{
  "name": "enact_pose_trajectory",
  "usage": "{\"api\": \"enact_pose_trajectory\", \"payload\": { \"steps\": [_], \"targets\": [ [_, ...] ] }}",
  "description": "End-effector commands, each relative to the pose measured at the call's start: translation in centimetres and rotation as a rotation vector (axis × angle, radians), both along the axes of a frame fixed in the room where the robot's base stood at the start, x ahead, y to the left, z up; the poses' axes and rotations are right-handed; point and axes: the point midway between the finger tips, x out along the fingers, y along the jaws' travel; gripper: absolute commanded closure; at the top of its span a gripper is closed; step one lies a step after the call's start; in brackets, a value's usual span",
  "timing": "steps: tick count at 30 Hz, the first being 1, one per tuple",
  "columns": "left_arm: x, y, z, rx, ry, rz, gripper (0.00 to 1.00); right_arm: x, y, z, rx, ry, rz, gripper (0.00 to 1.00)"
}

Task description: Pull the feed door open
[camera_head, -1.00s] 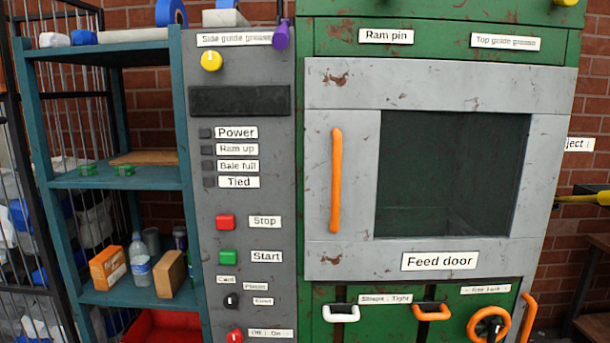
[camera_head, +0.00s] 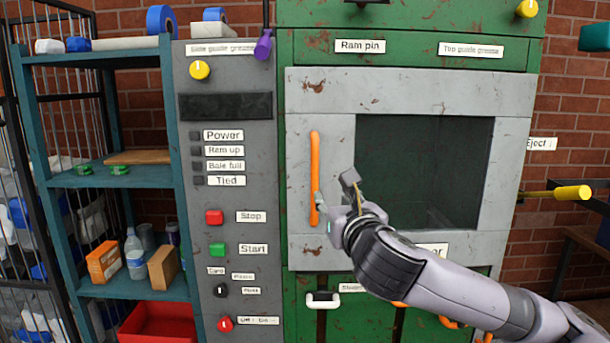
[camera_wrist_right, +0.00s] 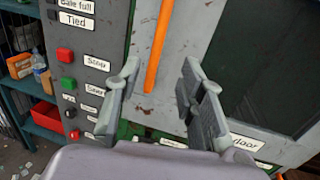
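The feed door (camera_head: 320,90) is a grey, scuffed panel with a dark window, shut in the green machine. Its upright orange handle (camera_head: 314,165) is near the door's left edge. My right gripper (camera_head: 336,192) is open, in front of the door by the handle's lower end. In the right wrist view the handle (camera_wrist_right: 160,45) runs up between the two spread fingertips (camera_wrist_right: 160,72), with nothing held. I cannot tell whether a finger touches the handle. My right forearm covers part of the "Feed door" label. My left gripper is not in view.
Left of the door is a grey control panel (camera_head: 225,300) with red Stop (camera_head: 214,217) and green Start (camera_head: 217,249) buttons. A teal shelf (camera_head: 110,180) stands farther left. A white-handled latch (camera_head: 323,299) is below the door. A yellow-ended lever (camera_head: 570,193) sticks out at right.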

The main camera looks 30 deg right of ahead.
Motion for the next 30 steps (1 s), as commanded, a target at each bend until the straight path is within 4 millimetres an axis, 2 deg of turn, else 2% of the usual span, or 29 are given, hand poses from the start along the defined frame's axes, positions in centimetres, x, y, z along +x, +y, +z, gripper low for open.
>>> {"api": "enact_pose_trajectory", "payload": {
  "steps": [7,18,24,30],
  "targets": [
    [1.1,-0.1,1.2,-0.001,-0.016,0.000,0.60,4.5,-1.7,0.1,0.006,0.002,-0.001,0.64],
    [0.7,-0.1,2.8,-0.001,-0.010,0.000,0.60,11.3,-4.1,0.2,0.007,-0.001,0.000,0.64],
    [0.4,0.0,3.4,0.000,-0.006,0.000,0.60,13.9,-5.1,0.1,0.006,0.000,0.000,0.64],
    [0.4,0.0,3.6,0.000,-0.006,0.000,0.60,15.2,-5.6,0.0,0.005,-0.002,0.001,0.64]
  ]
}}
